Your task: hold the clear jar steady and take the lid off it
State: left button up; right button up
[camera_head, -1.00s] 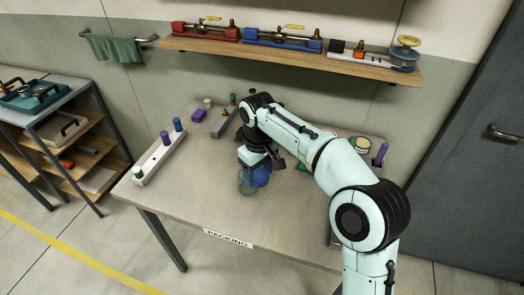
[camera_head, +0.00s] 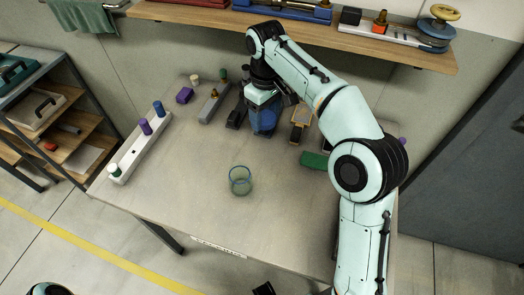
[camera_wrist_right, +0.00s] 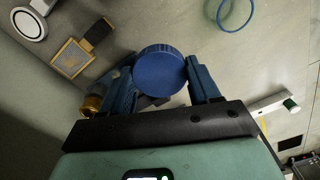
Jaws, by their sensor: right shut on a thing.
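The clear jar (camera_head: 240,181) stands open and upright on the table. Its blue rim also shows at the top of the right wrist view (camera_wrist_right: 222,22). My right gripper (camera_head: 262,122) is behind the jar, away from it, in the air over the table. It is shut on the round blue lid (camera_wrist_right: 160,70), which sits between its two blue fingers in the right wrist view. In the head view the lid is hard to tell apart from the fingers. A dark part at the bottom edge may be my left gripper (camera_head: 263,288); its jaws do not show.
A white rack (camera_head: 138,150) with several capped pegs lies at the table's left. A grey rack (camera_head: 215,103), a purple block (camera_head: 184,95) and a green block (camera_head: 314,160) lie farther back. The wall shelf (camera_head: 390,47) is above. The table around the jar is clear.

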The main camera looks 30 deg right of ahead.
aim_at(265, 117)
notch_tip(265, 117, down, 11)
jog(key=shift+r+b, duration=0.1)
jog(key=shift+b, duration=1.15)
jog(key=shift+f+b, duration=0.45)
jog(key=shift+f, duration=2.2)
jog(key=shift+f, duration=0.1)
jog(key=o, duration=1.2)
jog(key=shift+c, duration=0.2)
notch_tip(265, 117, up, 12)
jog(key=p, duration=0.2)
jog(key=shift+p, duration=0.4)
